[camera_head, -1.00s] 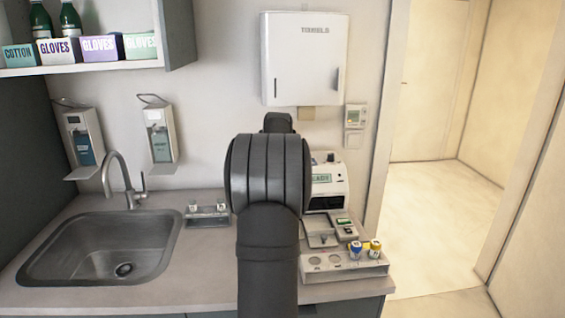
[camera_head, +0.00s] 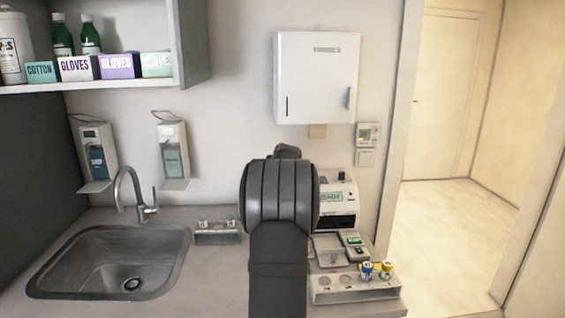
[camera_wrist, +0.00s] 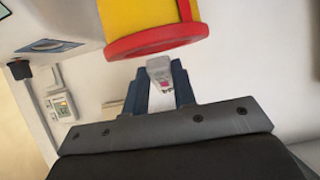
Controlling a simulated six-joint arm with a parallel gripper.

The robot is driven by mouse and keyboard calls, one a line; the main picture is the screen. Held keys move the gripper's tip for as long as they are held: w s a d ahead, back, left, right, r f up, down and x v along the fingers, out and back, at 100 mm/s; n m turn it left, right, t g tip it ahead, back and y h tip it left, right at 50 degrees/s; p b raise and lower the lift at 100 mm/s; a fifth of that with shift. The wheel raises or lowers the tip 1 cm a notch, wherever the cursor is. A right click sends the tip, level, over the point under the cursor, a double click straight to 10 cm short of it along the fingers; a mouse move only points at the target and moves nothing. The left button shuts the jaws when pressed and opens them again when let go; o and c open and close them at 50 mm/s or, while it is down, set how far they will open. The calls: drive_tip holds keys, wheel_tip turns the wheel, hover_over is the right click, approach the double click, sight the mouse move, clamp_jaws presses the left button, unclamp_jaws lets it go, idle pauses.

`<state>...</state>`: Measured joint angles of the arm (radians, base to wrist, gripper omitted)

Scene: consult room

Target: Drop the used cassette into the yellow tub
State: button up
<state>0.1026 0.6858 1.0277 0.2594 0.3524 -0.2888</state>
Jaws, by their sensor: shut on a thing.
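My gripper (camera_wrist: 160,88) is shut on the cassette (camera_wrist: 160,70), a small white piece with a pinkish mark, held between its two blue-grey fingers in the wrist view. The yellow tub (camera_wrist: 143,14) with its red rim (camera_wrist: 160,41) is at the top of the wrist view. The cassette's end is close to the red rim in the picture; I cannot tell whether they touch. In the head view my arm hides the gripper and the cassette, and the tub does not show.
A sink (camera_head: 75,262) is left on the counter. Right of my arm stand a white analyser (camera_head: 338,200) and a rack (camera_head: 330,291) with a blue-capped and a yellow-capped vial. A towel dispenser (camera_head: 316,80) hangs on the wall; a wall controller (camera_wrist: 60,106) shows in the wrist view.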

drive_tip(key=o, duration=1)
drive_tip(key=shift+o, duration=0.2)
drive_tip(key=v, duration=1.7)
drive_tip(key=shift+s, duration=0.25)
drive_tip(key=shift+w, duration=0.15)
drive_tip(key=x, duration=1.7)
drive_tip(key=shift+r, duration=0.15)
